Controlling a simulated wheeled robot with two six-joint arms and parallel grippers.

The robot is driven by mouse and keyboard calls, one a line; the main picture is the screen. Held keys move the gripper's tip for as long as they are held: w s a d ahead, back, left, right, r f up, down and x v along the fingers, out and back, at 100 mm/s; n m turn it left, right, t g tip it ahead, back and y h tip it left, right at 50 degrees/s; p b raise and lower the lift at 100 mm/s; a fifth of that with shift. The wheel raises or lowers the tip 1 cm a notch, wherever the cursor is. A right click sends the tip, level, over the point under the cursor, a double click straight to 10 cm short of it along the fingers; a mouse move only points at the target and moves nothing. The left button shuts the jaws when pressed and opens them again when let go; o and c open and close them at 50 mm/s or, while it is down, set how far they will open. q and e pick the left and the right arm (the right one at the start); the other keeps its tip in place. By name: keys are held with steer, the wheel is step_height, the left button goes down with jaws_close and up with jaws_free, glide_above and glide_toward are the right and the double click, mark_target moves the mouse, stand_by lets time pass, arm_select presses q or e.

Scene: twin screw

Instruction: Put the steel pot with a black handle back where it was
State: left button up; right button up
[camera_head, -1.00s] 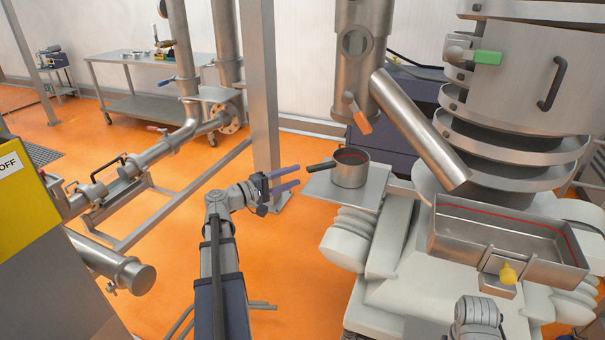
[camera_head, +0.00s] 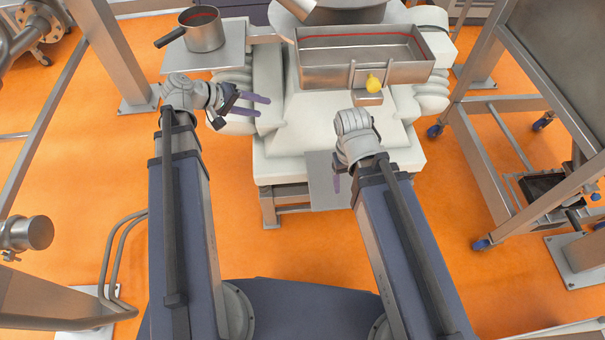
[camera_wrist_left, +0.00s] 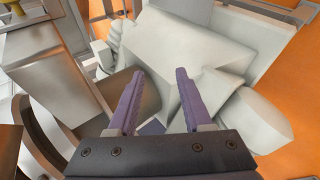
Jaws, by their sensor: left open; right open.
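The steel pot (camera_head: 205,34) with a black handle (camera_head: 170,38) stands upright on a grey metal plate (camera_head: 233,56) at the upper left of the head view. Its handle points left. My left gripper (camera_head: 262,106) is open and empty, in front of and below the pot, beside the white machine base. In the left wrist view its purple fingers (camera_wrist_left: 157,100) are apart with nothing between them.
A steel rectangular tray (camera_head: 310,75) with a yellow knob (camera_head: 374,84) sits on the white machine (camera_head: 330,115), right of the pot. A metal post (camera_head: 112,50) stands at the left. A wheeled steel frame (camera_head: 490,150) stands at the right.

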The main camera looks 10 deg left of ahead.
arm_select(q)
steer(key=s+d+f+m+g+y, duration=0.3)
steer(key=s+d+f+m+y, duration=0.1)
steer(key=s+d, duration=0.3)
steer(key=s+d+f+m+g+y, duration=0.3)
steer(key=s+d+f+m+y, duration=0.1)
steer(key=s+d, duration=0.4)
steer(key=shift+s+f+m+y, duration=0.2)
steer(key=shift+s+m+y, duration=0.15)
steer(key=shift+m+y, duration=0.45)
